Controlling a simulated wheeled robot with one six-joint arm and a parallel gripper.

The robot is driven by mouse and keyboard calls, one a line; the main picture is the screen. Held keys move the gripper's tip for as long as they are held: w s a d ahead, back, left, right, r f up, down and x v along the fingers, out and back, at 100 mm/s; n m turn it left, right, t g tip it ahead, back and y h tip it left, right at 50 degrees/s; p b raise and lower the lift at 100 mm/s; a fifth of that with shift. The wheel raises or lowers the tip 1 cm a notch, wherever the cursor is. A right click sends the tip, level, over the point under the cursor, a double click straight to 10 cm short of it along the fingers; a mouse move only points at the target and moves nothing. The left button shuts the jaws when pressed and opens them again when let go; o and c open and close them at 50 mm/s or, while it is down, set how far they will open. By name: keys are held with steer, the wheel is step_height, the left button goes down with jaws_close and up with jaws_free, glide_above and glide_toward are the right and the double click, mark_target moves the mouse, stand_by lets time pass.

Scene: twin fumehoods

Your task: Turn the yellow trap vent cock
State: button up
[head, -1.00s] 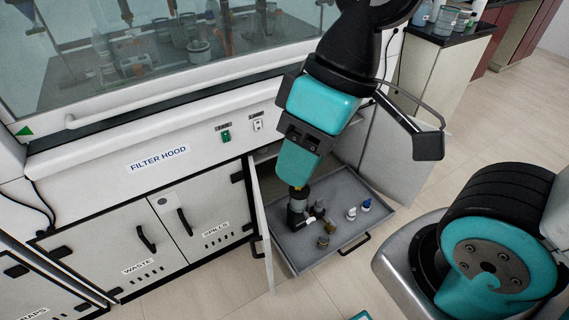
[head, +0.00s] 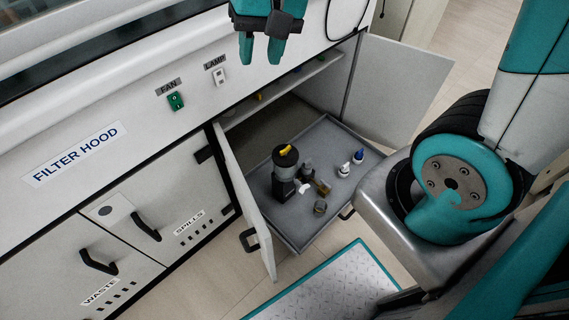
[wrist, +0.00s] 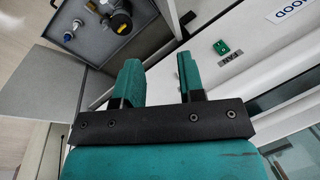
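The yellow trap vent cock (head: 286,149) is a small yellow handle on the dark cap of a trap with a grey body and black base (head: 284,175). The trap stands upright in a grey pull-out tray (head: 262,205) below the filter hood. In the wrist view the yellow cock (wrist: 122,27) shows at the top, on the trap's dark cap. My gripper (head: 260,55) is open and empty, with its teal fingers pointing down in front of the hood panel. It is apart from the cock, up and to its left in the head view. The wrist view shows the fingers (wrist: 160,75) spread.
Small bottles with white and blue caps (head: 351,163) and small brownish fittings (head: 320,195) stand near the trap. Open cabinet doors flank the tray on the left (head: 247,205) and right (head: 392,95). A fan switch (head: 175,101) and a lamp switch (head: 219,77) are on the panel.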

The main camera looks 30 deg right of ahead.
steer(key=w+d+f+m+b, duration=0.2)
steer(key=w+f+b, duration=0.1)
steer(key=f, duration=0.3)
steer(key=w+d+f+m+h+b, duration=0.1)
steer(key=w+d+f+m+b, duration=0.1)
steer(key=f+m+b, duration=0.3)
steer(key=w+d+f+b, duration=0.2)
steer(key=w+d+f, duration=0.1)
steer(key=f, duration=0.5)
steer(key=m+h+b, duration=0.1)
steer(key=m+b, duration=0.5)
steer(key=b, duration=0.1)
glide_above(286, 149)
step_height(286, 149, down, 11)
step_height(286, 149, down, 16)
steer(key=b, duration=0.6)
steer(key=shift+w+b, duration=0.1)
steer(key=shift+b, duration=0.2)
steer(key=shift+f, duration=0.7)
jaws_close()
